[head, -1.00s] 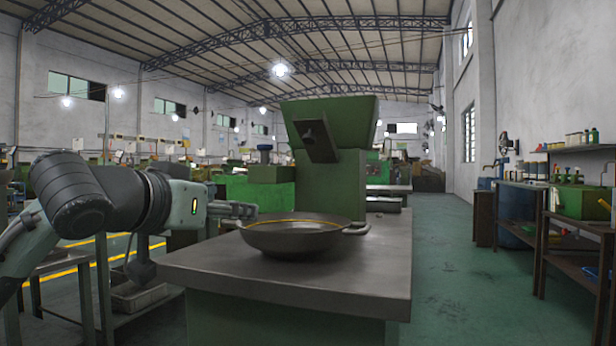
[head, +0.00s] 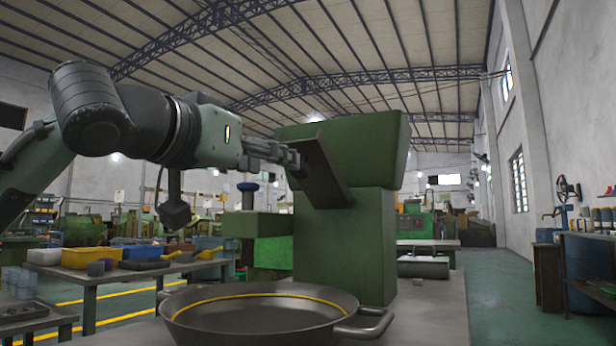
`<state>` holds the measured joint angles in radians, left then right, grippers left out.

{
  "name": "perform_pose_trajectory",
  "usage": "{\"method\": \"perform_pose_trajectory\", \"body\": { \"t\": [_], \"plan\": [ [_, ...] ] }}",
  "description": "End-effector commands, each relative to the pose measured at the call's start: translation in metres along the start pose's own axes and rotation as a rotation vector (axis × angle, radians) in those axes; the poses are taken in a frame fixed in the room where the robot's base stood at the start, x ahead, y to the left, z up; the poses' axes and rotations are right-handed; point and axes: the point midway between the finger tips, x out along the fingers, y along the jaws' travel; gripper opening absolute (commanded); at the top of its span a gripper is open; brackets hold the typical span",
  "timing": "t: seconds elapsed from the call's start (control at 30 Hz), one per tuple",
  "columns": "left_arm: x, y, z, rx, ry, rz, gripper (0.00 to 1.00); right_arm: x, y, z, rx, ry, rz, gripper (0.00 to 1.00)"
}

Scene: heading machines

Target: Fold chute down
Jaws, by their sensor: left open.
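The green machine (head: 345,235) stands on the grey bench, with a wide green hopper (head: 365,150) on top. The dark flat chute (head: 330,178) sticks out from the hopper's front and slants down to the right. My left gripper (head: 292,158) is open, with its fingers at the chute's left edge; I cannot tell whether they touch it. A wide dark pan (head: 250,318) with a yellow ring inside its rim and loop handles sits on the bench below the chute. My right gripper is not in view.
At left a table holds a yellow bin (head: 90,258) and several other containers. A clear green aisle (head: 500,290) runs along the right, beside a shelf.

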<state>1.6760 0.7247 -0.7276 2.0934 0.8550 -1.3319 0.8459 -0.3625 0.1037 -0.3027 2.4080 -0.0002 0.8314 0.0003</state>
Motion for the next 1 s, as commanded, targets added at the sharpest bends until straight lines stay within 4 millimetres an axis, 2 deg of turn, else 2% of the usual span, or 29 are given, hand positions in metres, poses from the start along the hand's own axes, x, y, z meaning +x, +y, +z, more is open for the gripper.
{"method": "perform_pose_trajectory", "body": {
  "t": [0.17, 0.4, 0.6, 0.9, 0.93, 1.0],
  "plan": [
    [0.015, 0.001, 0.001, -0.002, -0.002, 0.002, 0.48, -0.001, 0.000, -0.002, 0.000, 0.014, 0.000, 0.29],
    [0.054, 0.000, 0.001, -0.002, -0.002, 0.000, 0.48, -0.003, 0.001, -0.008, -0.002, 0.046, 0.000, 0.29],
    [0.074, 0.000, 0.001, -0.001, -0.002, 0.000, 0.48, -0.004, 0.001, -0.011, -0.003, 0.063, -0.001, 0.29],
    [0.078, 0.000, 0.000, 0.000, -0.001, 0.001, 0.48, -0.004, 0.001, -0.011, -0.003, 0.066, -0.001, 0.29],
    [0.078, 0.000, 0.000, 0.000, -0.001, 0.001, 0.47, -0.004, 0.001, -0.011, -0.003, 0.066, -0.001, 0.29],
    [0.078, 0.000, 0.000, 0.000, -0.001, 0.001, 0.38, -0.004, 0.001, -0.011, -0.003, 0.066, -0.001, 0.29]
  ]
}}
